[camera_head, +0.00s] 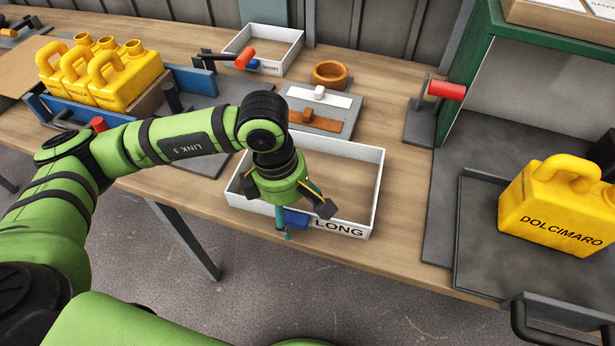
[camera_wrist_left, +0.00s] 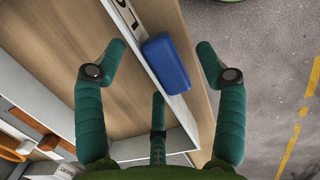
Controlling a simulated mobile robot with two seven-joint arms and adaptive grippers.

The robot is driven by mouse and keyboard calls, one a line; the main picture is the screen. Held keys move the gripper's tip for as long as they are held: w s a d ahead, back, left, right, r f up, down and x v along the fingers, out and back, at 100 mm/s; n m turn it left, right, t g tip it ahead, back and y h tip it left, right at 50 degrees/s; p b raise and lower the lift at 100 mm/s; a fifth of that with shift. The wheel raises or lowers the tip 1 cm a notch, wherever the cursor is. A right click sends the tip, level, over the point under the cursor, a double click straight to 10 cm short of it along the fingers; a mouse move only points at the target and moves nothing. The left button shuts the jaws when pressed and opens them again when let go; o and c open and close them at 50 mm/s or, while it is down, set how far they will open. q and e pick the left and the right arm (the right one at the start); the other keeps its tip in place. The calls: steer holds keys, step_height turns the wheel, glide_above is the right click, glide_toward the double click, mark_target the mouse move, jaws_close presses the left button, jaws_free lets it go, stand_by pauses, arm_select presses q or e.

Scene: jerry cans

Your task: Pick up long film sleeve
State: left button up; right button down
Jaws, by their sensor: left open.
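A white open tray marked LONG (camera_head: 372,190) sits near the table's front edge. A blue block (camera_head: 296,218) is at its front wall beside the lettering; I cannot tell for certain whether the block or the tray is the sleeve. My left gripper (camera_head: 288,206) is over that front wall, fingers spread and pointing down. In the left wrist view, the blue block (camera_wrist_left: 166,62) lies between the open fingers of the left gripper (camera_wrist_left: 161,50), with a visible gap on both sides. It partly covers the LONG lettering. My right gripper is not in view.
A smaller white tray (camera_head: 290,45) with a blue block stands behind. A grey board (camera_head: 342,124) with small handled pieces and a wooden ring (camera_head: 330,74) lie beyond the LONG tray. Yellow cans stand left (camera_head: 120,85) and right (camera_head: 545,205). Bare tabletop (camera_head: 415,190) lies right of the tray.

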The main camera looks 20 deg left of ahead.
arm_select(q)
steer(key=shift+d+f, duration=0.1)
steer(key=shift+f, duration=0.35)
steer(key=c, duration=1.3)
steer(key=shift+o, duration=0.2)
steer(key=shift+r, duration=0.1)
